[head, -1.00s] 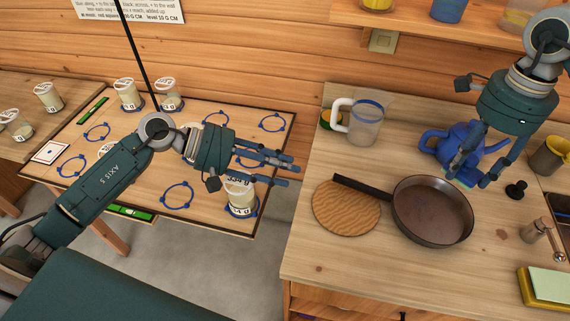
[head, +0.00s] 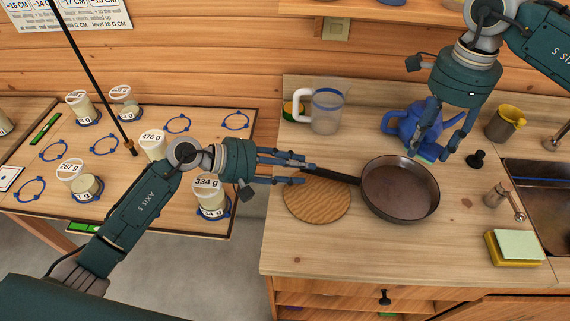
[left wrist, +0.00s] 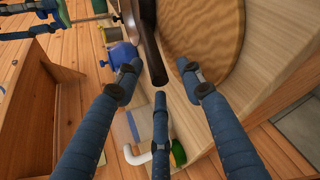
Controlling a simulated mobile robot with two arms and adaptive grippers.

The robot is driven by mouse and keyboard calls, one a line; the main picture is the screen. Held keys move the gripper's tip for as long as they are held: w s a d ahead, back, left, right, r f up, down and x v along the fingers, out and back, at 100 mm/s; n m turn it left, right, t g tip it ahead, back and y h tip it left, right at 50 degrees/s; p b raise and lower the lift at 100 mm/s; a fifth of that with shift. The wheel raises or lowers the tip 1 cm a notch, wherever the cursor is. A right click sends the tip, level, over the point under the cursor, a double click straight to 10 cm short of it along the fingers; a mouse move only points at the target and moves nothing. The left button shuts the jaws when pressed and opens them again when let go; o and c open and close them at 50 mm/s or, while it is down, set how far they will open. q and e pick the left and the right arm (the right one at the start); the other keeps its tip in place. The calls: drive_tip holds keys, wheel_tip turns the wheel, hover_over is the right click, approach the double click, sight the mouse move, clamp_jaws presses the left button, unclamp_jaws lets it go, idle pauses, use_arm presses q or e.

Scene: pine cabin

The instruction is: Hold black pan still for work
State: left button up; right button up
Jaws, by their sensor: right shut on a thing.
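My left gripper (head: 309,172) is at the handle's end, fingers spread. In the left wrist view the handle (left wrist: 150,45) reaches between the open fingers of my left gripper (left wrist: 160,85), with no clear grip on it.
A blue teapot (head: 400,120) stands behind the right gripper, and a clear jug (head: 328,108) stands at the back left. A yellow-green sponge block (head: 513,247) and a sink (head: 540,190) are on the right. The counter front is clear. A side table (head: 130,200) holds labelled jars.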

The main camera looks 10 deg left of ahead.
use_arm(q)
drive_tip(key=shift+d, duration=0.15)
drive_tip(key=shift+c, duration=0.5)
clamp_jaws()
drive_tip(key=shift+f, duration=0.1)
